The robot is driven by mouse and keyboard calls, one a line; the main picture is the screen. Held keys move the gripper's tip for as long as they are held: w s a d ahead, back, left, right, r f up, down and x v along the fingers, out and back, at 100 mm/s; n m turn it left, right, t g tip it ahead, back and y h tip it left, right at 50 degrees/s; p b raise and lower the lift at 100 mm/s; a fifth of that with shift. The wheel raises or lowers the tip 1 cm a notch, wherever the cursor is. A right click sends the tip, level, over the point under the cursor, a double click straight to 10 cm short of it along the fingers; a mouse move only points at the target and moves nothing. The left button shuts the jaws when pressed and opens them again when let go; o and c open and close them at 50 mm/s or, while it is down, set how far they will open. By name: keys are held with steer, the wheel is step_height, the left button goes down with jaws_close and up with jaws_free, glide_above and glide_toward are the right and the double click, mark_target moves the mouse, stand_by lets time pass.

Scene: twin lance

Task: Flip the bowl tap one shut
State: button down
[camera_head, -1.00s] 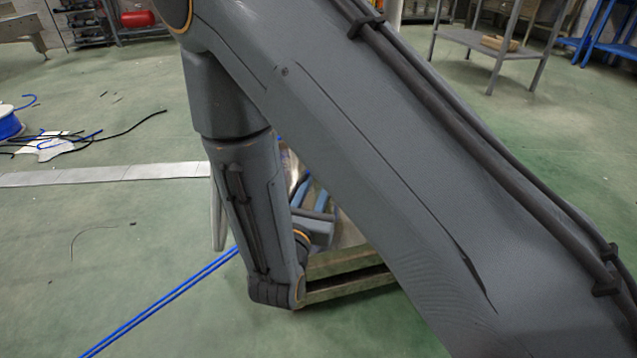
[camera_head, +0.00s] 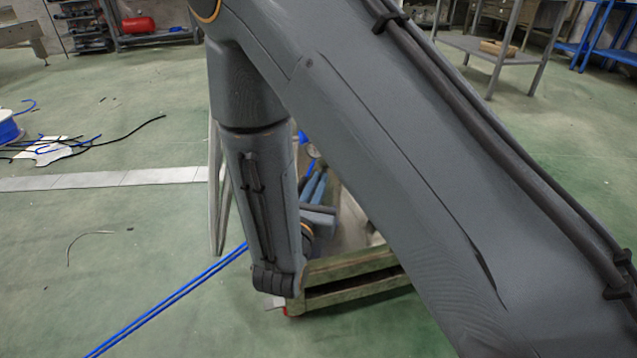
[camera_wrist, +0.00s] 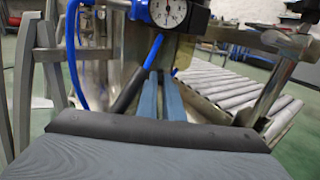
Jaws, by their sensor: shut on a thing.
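My gripper (camera_wrist: 161,73) shows in the wrist view as two long blue-grey fingers pointing away, their tips close together below a round dial gauge (camera_wrist: 166,11). They are shut on a small part at the tips, which I take to be bowl tap one; the fingers largely hide it, so its lever angle cannot be told. A blue strip (camera_wrist: 153,52) runs just above the tips, and a dark rod or hose lies left of the fingers. In the head view my gripper (camera_head: 320,178) is partly seen behind my arm, over a metal frame (camera_head: 350,265).
A roller conveyor (camera_wrist: 232,92) lies right of the fingers in the wrist view. A blue hose (camera_wrist: 72,55) hangs at left near grey uprights (camera_wrist: 45,70). Blue lines (camera_head: 170,298) cross the green floor in the head view. Floor at left is mostly open.

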steer(key=shift+a, duration=0.1)
steer(key=shift+w+a+m+g+h+p, duration=0.3)
steer(key=shift+w+a+m+g+h, duration=0.4)
steer(key=shift+m+g+h, duration=1.4)
steer(key=shift+w+a+m+g+h+p, duration=0.3)
steer(key=shift+w+a+m+g+h, duration=0.4)
steer(key=shift+m+g+h, duration=1.45)
steer(key=shift+w+a+m+g+h+p, duration=0.3)
steer(key=shift+w+a+m+g+h, duration=0.4)
steer(key=shift+m+g+h, duration=1.35)
steer(key=c, duration=1.9)
jaws_free()
